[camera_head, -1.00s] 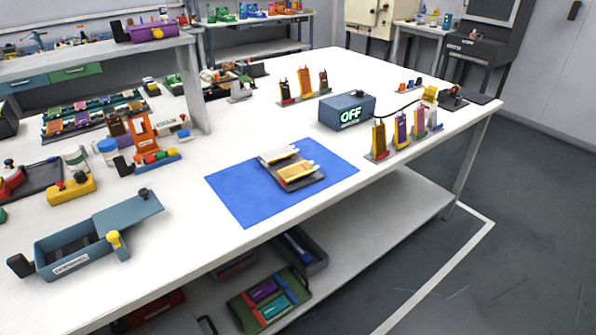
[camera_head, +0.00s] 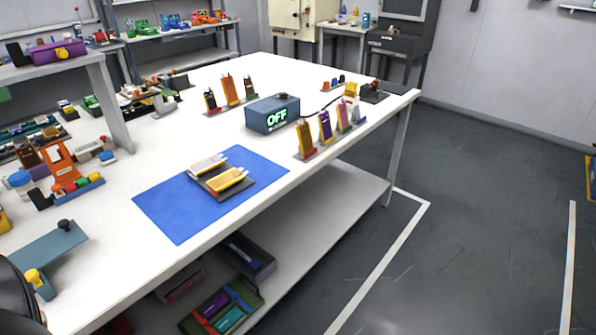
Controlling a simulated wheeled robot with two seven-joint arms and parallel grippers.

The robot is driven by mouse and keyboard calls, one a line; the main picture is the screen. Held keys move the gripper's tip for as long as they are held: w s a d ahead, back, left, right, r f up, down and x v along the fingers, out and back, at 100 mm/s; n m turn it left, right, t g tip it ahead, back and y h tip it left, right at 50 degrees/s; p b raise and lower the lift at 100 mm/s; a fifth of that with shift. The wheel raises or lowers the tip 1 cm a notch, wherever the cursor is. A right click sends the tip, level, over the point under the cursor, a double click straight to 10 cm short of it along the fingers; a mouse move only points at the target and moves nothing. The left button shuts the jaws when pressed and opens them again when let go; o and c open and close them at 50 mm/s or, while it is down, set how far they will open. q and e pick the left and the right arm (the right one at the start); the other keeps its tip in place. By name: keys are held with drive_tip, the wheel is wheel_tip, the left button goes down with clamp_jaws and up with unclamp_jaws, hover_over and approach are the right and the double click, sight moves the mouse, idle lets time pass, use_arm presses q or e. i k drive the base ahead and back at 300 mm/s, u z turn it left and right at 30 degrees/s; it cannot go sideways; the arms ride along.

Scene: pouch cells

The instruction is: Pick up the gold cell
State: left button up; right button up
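A flat gold cell (camera_head: 228,181) lies on a dark plate (camera_head: 235,193) on the blue mat (camera_head: 166,208). A pale silver cell (camera_head: 207,164) lies just behind it. Another gold-coloured cell (camera_head: 305,138) stands upright at the left end of a rack to the right of the grey box, beside a purple cell (camera_head: 325,125) and a pink one (camera_head: 343,117). A dark rounded part at the lower left edge looks like my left arm. Neither gripper is in view.
A grey box reading OFF (camera_head: 272,113) stands mid-table, with another rack of upright cells (camera_head: 231,90) behind it. A teal tray lid (camera_head: 48,246) and a orange stand (camera_head: 62,161) are at left. White table (camera_head: 250,212) is clear around the mat. Bins sit on the lower shelf.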

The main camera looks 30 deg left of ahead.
sight(221, 183)
drive_tip(key=z, duration=0.1)
drive_tip(key=i, duration=3.45)
drive_tip(key=u, duration=5)
